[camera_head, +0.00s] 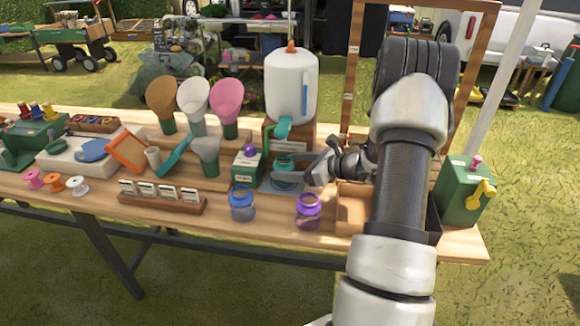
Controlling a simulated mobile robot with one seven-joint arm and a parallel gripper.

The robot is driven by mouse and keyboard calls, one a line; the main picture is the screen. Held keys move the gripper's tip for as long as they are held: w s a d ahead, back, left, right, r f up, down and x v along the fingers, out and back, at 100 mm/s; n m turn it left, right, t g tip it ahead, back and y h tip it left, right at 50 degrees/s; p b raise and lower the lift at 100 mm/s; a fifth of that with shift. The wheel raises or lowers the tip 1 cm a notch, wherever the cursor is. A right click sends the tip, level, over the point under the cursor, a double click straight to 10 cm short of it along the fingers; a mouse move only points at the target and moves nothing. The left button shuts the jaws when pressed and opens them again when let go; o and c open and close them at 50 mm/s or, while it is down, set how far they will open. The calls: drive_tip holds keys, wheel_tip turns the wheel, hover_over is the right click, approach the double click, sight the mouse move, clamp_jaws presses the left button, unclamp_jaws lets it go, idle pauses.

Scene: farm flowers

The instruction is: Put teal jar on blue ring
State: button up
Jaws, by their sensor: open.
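A teal jar (285,181) stands on the table below the teal tap of the white dispenser. My gripper (290,166) reaches in from the right at this jar, with its fingers open close around or beside it. Contact cannot be made out. A jar with a blue ring-shaped top (241,194) stands at the front edge, left of my gripper. A separate blue ring lying on the table cannot be made out. A jar with a purple top (308,203) stands in front of my gripper.
The white dispenser (290,88) stands on a wooden block behind the jar. A green box with a purple knob (247,165) is close on the left. A card rack (161,197) lies left of the blue-topped jar. A green box with a yellow handle (465,190) stands at right.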

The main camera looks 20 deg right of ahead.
drive_tip(key=p+v, duration=0.1)
drive_tip(key=v, duration=1.1)
